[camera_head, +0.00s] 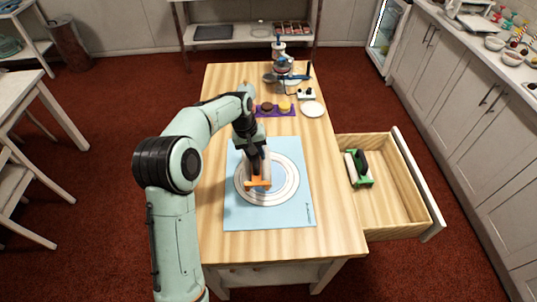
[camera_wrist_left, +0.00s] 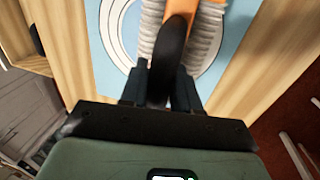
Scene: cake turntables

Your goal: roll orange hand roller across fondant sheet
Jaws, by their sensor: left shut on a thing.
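The orange hand roller (camera_head: 258,183) is over the white ringed circle (camera_head: 285,192) on the light blue mat (camera_head: 297,217). In the left wrist view the roller shows an orange frame (camera_wrist_left: 209,20), ridged pale rollers (camera_wrist_left: 204,47) and a black handle (camera_wrist_left: 172,45). My left gripper (camera_head: 252,146) is shut on the black handle, which also shows between the fingers in the left wrist view (camera_wrist_left: 161,88). I cannot tell a separate fondant sheet from the white rings, nor whether the roller touches the surface. My right gripper is not in view.
An open drawer (camera_head: 398,212) at the table's right holds a green roller (camera_head: 359,168). A purple tray (camera_head: 275,110) with small round items, a white plate (camera_head: 312,109) and a stand (camera_head: 280,57) are at the table's far end. The wooden table's front strip (camera_head: 285,243) is clear.

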